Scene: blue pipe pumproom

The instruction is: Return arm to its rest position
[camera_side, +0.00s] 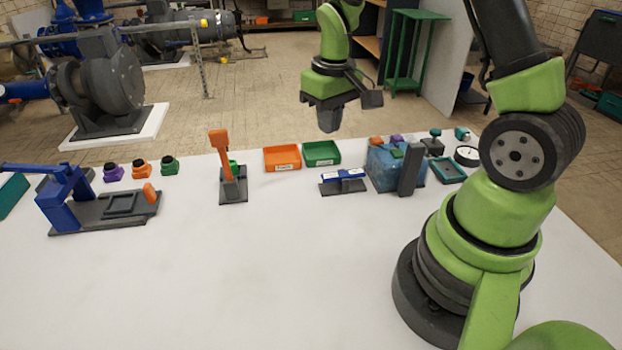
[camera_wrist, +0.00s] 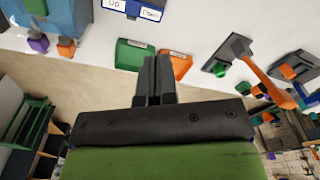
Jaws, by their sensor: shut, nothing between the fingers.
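My gripper (camera_side: 329,120) hangs in the air above the back edge of the white table, pointing down, over the space behind the green tray. In the wrist view my gripper (camera_wrist: 157,62) has its two dark fingers together, with nothing between them. My green arm stands at the right of the side view and reaches up out of the picture, with the wrist coming back down at top centre. No object touches the gripper.
Orange tray (camera_side: 282,158) and green tray (camera_side: 321,153) sit at the table's back. Left are a blue press (camera_side: 68,195) and an orange-handled lever (camera_side: 222,150). Right are a blue-and-white rocker switch (camera_side: 343,176) and a blue box (camera_side: 385,170). The table's (camera_side: 220,280) front is clear.

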